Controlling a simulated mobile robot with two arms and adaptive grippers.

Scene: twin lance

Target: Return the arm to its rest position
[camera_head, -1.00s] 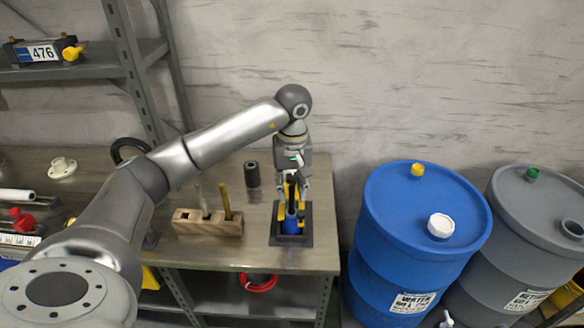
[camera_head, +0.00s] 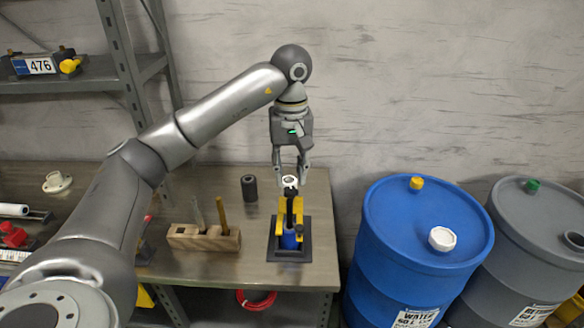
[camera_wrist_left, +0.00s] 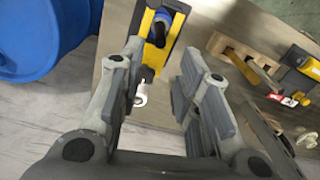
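My left gripper (camera_head: 290,176) points down just above a yellow and blue fixture (camera_head: 291,222) near the table's right end. Its fingers are apart with nothing gripped between them. In the left wrist view my left gripper (camera_wrist_left: 156,78) is also open, with the fixture (camera_wrist_left: 160,32) beyond the fingertips. My left arm reaches in from the left, bent at the elbow. My right gripper is not in view.
The table (camera_head: 205,268) also holds a wooden block with tools (camera_head: 203,238), a dark cylinder (camera_head: 249,188) and a white flanged piece (camera_head: 57,182). A blue barrel (camera_head: 425,240) and a grey barrel (camera_head: 530,245) stand right of it. A metal shelf (camera_head: 90,80) rises behind at left.

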